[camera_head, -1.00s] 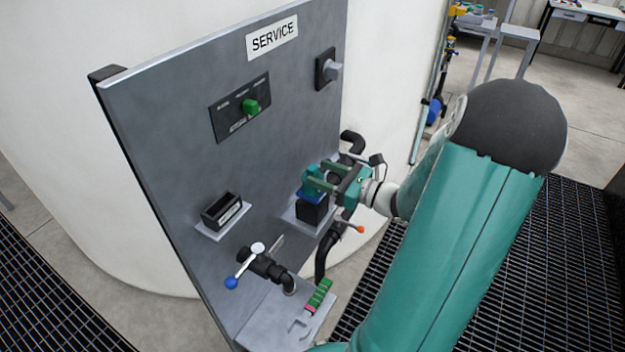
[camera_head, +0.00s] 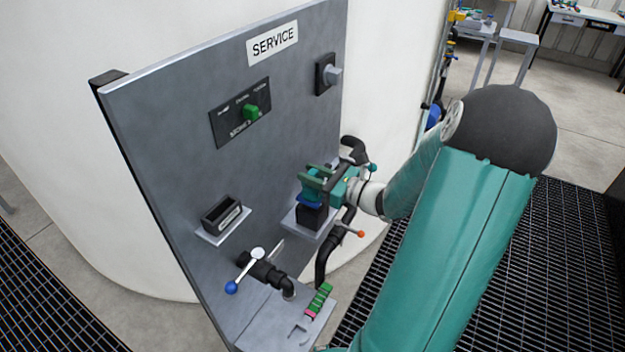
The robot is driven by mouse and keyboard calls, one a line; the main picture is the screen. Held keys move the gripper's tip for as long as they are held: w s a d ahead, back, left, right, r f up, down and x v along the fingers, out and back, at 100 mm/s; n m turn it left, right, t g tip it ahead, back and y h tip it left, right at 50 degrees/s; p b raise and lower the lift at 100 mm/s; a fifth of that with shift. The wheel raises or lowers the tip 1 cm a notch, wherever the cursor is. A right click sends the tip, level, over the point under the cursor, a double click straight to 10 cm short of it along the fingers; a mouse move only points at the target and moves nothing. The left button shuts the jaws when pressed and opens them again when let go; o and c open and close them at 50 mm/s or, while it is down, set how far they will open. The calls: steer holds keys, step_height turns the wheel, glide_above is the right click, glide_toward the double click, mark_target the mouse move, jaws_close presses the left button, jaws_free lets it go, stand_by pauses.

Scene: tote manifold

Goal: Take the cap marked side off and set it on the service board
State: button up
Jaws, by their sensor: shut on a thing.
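The service board (camera_head: 165,130) is an upright grey panel with a SERVICE sign. My gripper (camera_head: 310,186), teal, is at the board's lower right, shut on a blue cap (camera_head: 310,203). The blue cap is right at the top of a black block (camera_head: 311,217) on a small grey shelf; I cannot tell whether they touch. The gripper fingers hide much of the cap, and no marking on it is readable.
An open black holder (camera_head: 222,213) with a label sits on a left shelf. A blue-handled valve (camera_head: 245,268), an orange-tipped lever (camera_head: 350,230) and black pipes (camera_head: 325,255) are close below. A green knob (camera_head: 251,111) and grey knob (camera_head: 333,74) stick out above.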

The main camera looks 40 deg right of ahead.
mark_target(312, 171)
steer(key=shift+r, duration=0.1)
steer(key=shift+r, duration=0.55)
step_height(312, 171, up, 2)
steer(key=s+a+r, duration=0.7)
steer(key=s+r, duration=0.2)
steer(key=s, duration=0.3)
steer(key=shift+r, duration=0.35)
steer(key=shift+a, duration=0.1)
